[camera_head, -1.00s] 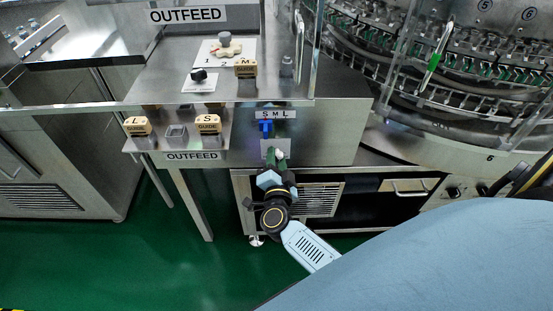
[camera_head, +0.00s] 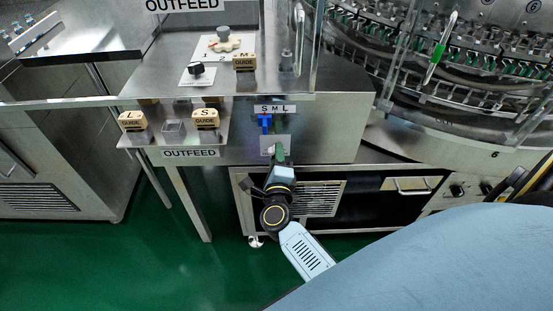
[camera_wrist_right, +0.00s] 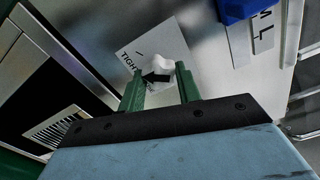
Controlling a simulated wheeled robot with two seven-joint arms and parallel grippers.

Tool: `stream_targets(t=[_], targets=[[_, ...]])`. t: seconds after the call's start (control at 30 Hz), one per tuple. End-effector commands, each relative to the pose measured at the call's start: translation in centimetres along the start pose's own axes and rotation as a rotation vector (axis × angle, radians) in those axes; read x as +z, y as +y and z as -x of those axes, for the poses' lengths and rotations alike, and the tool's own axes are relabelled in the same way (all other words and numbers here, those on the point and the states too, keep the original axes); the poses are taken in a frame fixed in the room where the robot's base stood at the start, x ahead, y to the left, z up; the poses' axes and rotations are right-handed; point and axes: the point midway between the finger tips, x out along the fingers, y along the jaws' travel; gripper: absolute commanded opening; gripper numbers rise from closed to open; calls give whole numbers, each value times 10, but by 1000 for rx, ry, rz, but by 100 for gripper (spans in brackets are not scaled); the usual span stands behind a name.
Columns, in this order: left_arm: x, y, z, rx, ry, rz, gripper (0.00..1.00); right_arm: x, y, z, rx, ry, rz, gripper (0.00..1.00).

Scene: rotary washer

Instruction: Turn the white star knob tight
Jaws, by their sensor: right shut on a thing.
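The white star knob (camera_wrist_right: 165,62) sits on a pale plate (camera_wrist_right: 150,48) marked TIGHT with a black arrow, on the front of the steel cabinet. My right gripper (camera_wrist_right: 159,67) has its green fingers on either side of the knob and is shut on it. The fingertips hide part of the knob's sides. In the head view my right gripper (camera_head: 279,152) reaches up to the plate below the S M L label, and the knob is mostly hidden there. My left gripper is not in view.
A blue knob (camera_head: 265,122) sits just above, under the S M L label (camera_head: 275,108). An outfeed shelf (camera_head: 190,153) with GUIDE blocks (camera_head: 205,119) juts out to the left.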

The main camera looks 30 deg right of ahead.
Motion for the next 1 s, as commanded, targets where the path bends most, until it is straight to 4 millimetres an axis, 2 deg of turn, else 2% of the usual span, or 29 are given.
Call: stream_targets(t=[0.2,0.5,1.0], targets=[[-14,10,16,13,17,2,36,-1,3,1,1,2,-189,11],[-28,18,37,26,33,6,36,-1,3,0,1,2,-371,11],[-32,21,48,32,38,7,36,-1,3,1,2,3,-461,11]])
